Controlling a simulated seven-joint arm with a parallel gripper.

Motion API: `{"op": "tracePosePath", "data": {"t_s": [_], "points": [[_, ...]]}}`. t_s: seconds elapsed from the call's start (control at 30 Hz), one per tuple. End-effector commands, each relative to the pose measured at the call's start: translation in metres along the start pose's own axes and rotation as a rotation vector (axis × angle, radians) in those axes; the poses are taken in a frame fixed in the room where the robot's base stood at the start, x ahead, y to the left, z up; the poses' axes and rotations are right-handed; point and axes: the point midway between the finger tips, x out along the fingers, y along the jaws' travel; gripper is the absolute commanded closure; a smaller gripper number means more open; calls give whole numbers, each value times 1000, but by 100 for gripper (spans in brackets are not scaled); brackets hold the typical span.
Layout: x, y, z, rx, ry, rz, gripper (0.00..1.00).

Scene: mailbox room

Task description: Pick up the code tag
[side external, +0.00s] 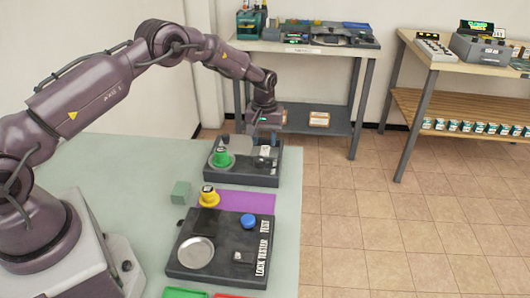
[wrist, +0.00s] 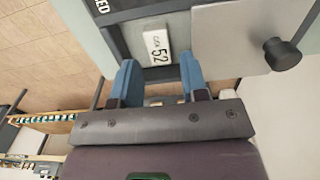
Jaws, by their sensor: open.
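The code tag (wrist: 157,45) is a small white block marked "CODE 52" in the wrist view. It lies in a dark slot of the far case (side external: 240,176). My gripper (wrist: 156,72) is open, with one blue finger on each side of the tag's near end; the gap between them looks empty. I cannot tell whether the fingertips touch the tag. In the side view my gripper (side external: 262,142) hangs low over the far case, and the tag there is too small to make out surely.
A grey panel with a black knob (wrist: 282,54) is beside the tag.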

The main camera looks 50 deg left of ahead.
Motion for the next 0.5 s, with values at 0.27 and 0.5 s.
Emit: {"op": "tracePosePath", "data": {"t_s": [0.27,0.5], "points": [[35,2,-1,0,-1,1,60],[37,2,-1,0,0,1,60]]}}
